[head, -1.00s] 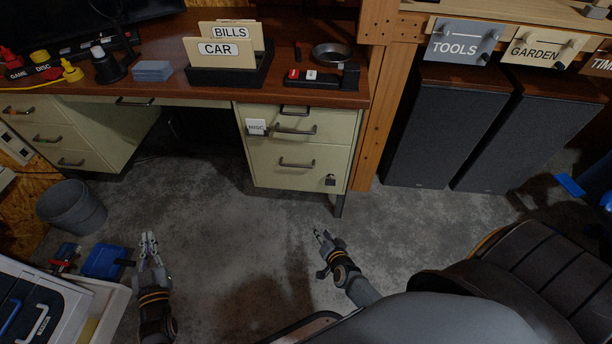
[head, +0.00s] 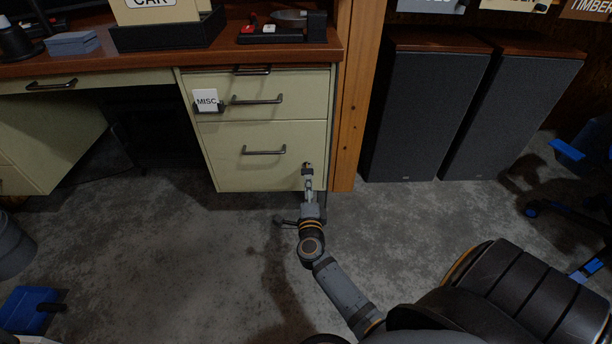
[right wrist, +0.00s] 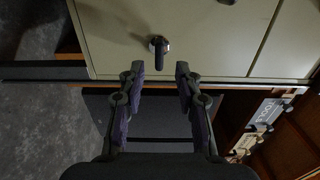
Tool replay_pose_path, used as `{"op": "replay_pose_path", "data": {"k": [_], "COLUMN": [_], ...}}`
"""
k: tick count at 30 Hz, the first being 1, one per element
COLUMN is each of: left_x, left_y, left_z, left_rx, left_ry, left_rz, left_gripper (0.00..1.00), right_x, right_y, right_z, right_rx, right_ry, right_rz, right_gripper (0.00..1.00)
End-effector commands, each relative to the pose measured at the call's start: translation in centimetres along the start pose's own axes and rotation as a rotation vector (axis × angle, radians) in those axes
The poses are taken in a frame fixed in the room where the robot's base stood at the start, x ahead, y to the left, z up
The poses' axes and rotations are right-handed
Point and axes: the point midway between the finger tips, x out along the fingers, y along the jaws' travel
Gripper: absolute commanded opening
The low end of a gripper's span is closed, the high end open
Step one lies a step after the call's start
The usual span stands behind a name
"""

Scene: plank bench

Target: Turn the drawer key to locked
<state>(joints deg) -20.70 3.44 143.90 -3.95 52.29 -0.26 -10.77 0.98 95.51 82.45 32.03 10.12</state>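The desk's right pedestal has a large lower drawer (head: 240,150) with its lock at the bottom right corner. The drawer key (right wrist: 158,50) shows in the right wrist view as a dark grip in a round metal lock. My right gripper (right wrist: 154,70) is open, with one finger on each side of the key's end, and it looks not closed on it. In the head view my right gripper (head: 308,178) is at the drawer's lower right corner and covers most of the lock. My left gripper is out of the head view.
A wooden post (head: 346,100) stands just right of the drawers. A MISC label (head: 206,100) hangs at the upper drawer's left. Two tall speakers (head: 415,110) stand farther right.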

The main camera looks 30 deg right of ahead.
Motion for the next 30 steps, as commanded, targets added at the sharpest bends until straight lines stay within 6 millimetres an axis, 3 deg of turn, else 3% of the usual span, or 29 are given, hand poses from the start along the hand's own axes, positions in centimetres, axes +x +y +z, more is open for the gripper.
{"op": "replay_pose_path", "data": {"k": [3,9,21,28,30], "left_x": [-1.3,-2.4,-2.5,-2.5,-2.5], "left_y": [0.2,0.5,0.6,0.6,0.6], "left_z": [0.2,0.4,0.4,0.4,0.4], "left_rx": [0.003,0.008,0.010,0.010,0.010], "left_ry": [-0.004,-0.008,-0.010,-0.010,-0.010], "left_rz": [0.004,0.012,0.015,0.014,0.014], "left_gripper": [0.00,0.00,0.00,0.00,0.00], "right_x": [2.8,6.0,7.1,7.1,7.0], "right_y": [0.3,0.3,0.1,0.1,0.1], "right_z": [0.0,0.0,0.0,0.0,0.0], "right_rx": [-0.001,-0.001,-0.002,-0.002,-0.002], "right_ry": [-0.001,0.000,0.000,-0.001,-0.001], "right_rz": [-0.004,-0.001,0.001,0.001,0.001], "right_gripper": [0.34,0.34,0.34,0.03,0.00]}}
